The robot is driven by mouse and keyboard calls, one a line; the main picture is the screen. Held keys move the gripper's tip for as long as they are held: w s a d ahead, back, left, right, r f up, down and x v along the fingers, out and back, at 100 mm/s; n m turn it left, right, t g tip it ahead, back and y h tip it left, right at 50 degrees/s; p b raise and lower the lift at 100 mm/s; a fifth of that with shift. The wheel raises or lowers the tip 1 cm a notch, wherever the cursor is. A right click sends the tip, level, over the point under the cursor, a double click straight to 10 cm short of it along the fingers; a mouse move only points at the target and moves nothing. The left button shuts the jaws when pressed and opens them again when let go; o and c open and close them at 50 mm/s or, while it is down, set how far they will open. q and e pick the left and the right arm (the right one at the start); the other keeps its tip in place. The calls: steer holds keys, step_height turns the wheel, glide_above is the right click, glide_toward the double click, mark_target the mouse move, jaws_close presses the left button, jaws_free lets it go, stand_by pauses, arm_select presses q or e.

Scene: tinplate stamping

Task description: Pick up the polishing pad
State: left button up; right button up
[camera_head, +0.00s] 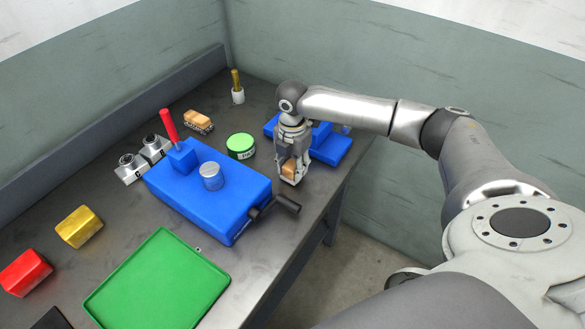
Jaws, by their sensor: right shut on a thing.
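My right gripper (291,178) points down at the right edge of the workbench, just beside the big blue press. It is shut on the polishing pad (288,168), a small tan-orange block that shows between the fingers. The fingers hide much of the pad, and I cannot tell whether it touches the bench. My left gripper is not in view.
The blue press (211,198) with a red lever (168,125) fills mid-bench. A green tray (160,284) lies in front. Walls (400,60) close the back.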

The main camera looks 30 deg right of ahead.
steer(key=shift+w+r, duration=0.1)
steer(key=shift+r, duration=0.3)
steer(key=s+a+r+b, duration=0.2)
steer(key=s+a+r, duration=0.4)
steer(key=s+r, duration=0.5)
steer(key=shift+s+a+r+b, duration=0.35)
steer(key=shift+s+a, duration=0.05)
steer(key=shift+s, duration=0.35)
